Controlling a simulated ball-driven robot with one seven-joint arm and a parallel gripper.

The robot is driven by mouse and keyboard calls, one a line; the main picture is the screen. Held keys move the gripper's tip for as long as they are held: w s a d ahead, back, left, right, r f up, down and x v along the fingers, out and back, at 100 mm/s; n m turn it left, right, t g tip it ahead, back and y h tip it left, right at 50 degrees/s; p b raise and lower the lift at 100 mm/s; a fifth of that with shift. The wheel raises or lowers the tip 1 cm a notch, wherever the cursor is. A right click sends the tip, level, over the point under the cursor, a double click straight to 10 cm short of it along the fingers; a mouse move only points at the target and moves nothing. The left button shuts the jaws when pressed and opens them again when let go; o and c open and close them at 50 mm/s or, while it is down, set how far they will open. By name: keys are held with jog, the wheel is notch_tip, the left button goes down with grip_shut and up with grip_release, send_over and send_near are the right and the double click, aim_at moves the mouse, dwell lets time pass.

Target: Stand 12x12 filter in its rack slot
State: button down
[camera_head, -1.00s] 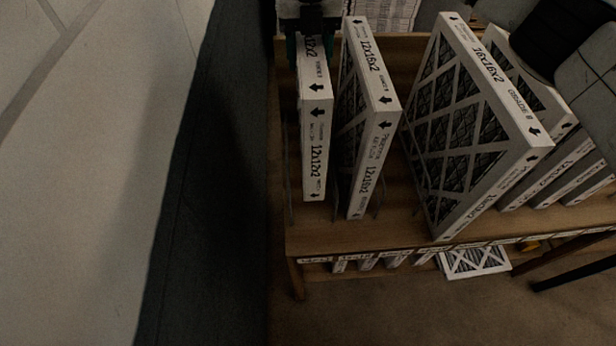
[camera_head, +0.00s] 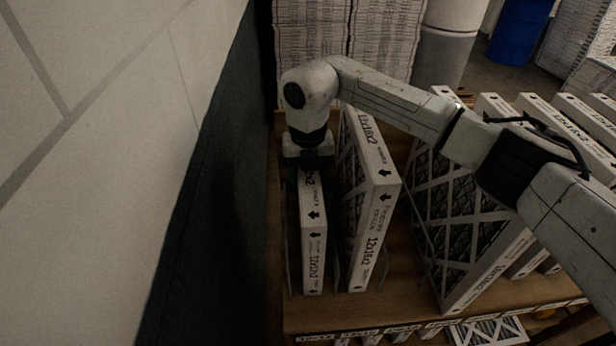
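The 12x12x2 filter (camera_head: 313,258) is a thin white-framed panel with black arrows and print. It stands upright at the left end of the wooden rack, between thin wire dividers (camera_head: 337,274), its lower front edge down near the rack board. My gripper (camera_head: 308,168) is at the filter's top rear part, pointing down from my pale wrist. The dark fingers are small and shadowed, so their grip on the frame cannot be made out. The filter's far end is hidden under the gripper.
A taller 12x16x2 filter (camera_head: 376,215) stands close on the right, with a larger 16x16 filter (camera_head: 455,230) beyond it. My arm crosses above these. A wall (camera_head: 110,150) is close on the left. Stacked cartons (camera_head: 350,45) stand behind the rack (camera_head: 430,318).

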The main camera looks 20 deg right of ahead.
jog(key=shift+f, duration=0.3)
jog(key=shift+c, duration=2.2)
grip_release()
jog(key=shift+f, duration=0.1)
notch_tip(320, 180, up, 12)
jog(key=shift+r+b, duration=0.1)
jog(key=shift+b, duration=0.85)
